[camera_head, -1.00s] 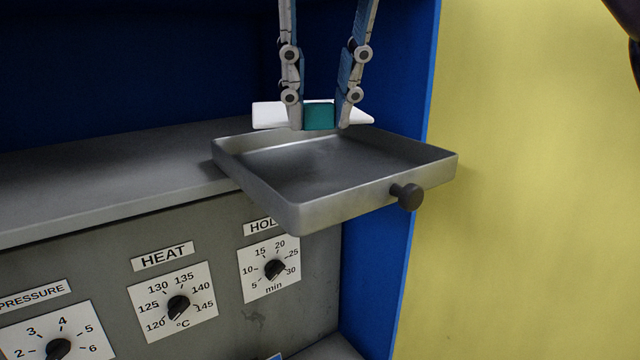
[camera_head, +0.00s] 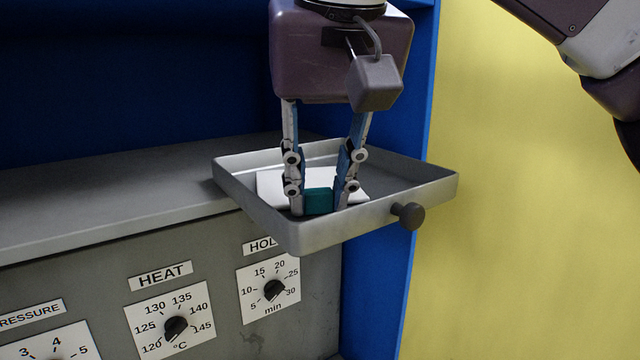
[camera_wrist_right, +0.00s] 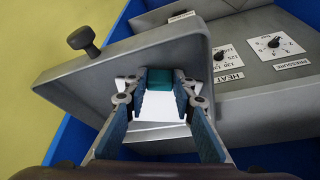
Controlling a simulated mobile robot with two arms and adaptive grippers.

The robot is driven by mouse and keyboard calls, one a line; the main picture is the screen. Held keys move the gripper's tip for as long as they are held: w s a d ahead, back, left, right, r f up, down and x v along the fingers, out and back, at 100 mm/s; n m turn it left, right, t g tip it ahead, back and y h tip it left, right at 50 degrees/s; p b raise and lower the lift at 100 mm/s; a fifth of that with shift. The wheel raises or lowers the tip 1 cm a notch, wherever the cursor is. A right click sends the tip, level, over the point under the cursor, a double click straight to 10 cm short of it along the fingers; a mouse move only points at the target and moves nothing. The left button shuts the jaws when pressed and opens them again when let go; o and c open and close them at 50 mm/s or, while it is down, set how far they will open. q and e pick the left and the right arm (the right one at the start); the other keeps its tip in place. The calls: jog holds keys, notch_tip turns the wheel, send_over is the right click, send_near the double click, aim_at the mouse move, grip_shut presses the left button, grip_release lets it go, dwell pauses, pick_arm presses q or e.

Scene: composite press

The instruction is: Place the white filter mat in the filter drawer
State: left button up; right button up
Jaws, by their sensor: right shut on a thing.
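The white filter mat (camera_head: 271,186) is a flat white sheet with a teal grip block (camera_head: 319,201) at its near edge. It is inside the walls of the open metal filter drawer (camera_head: 418,189); I cannot tell whether it rests on the drawer floor. My right gripper (camera_head: 320,208) points down into the drawer and is shut on the teal block. In the right wrist view the fingers flank the teal block (camera_wrist_right: 160,80), with the white mat (camera_wrist_right: 160,108) below it. My left gripper is not in view.
The drawer has a dark round knob (camera_head: 408,215) on its front wall. A grey control panel (camera_head: 220,255) with labelled dials lies below and left. A blue side wall (camera_head: 385,285) stands close behind the drawer, with a yellow surface (camera_head: 530,220) to the right.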

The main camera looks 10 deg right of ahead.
jog(key=o, duration=1)
jog(key=shift+r, duration=0.15)
jog(key=shift+s+r, duration=0.15)
jog(key=shift+r, duration=0.1)
jog(key=p+v, duration=0.2)
jog(key=v, duration=0.9)
jog(key=shift+r, duration=0.2)
jog(key=shift+f, duration=0.1)
